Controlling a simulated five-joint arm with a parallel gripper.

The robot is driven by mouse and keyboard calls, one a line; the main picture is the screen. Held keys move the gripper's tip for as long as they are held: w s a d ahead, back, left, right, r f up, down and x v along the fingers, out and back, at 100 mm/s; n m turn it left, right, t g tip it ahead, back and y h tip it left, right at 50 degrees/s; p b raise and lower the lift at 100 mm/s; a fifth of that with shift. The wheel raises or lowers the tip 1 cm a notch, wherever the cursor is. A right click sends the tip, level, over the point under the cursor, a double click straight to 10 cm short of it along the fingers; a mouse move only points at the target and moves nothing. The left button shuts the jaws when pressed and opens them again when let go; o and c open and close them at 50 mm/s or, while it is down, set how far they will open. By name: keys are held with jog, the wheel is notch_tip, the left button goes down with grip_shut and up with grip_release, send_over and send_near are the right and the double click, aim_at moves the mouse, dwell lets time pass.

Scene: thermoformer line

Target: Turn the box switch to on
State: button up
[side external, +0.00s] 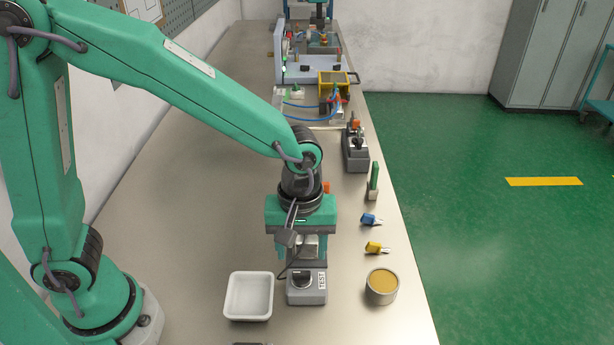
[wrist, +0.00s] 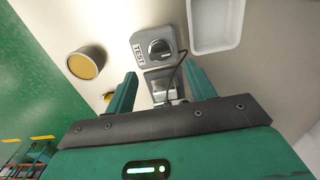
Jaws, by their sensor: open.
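A grey box switch (side external: 307,291) with a dark round knob and a TEST label sits on the steel bench. In the wrist view the switch (wrist: 143,37) lies just beyond my fingertips, and its knob shows a light pointer mark; I cannot read any on or off marking. My gripper (side external: 301,250) points down above and just behind the switch, apart from its knob. It also shows in the wrist view (wrist: 162,82), open, with its two green fingers spread and no object held. A shiny metal block (wrist: 158,84) shows between the fingers, below them.
A white tray (side external: 231,297) stands close left of the switch, and a cup with tan contents (side external: 382,286) to its right. Yellow (side external: 376,247) and blue (side external: 371,219) small parts lie near the bench's right edge. Another grey box with a black knob (side external: 355,150) stands farther back.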

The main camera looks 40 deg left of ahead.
aim_at(302, 272)
jog(key=shift+f, duration=3.1)
jog(key=c, duration=1)
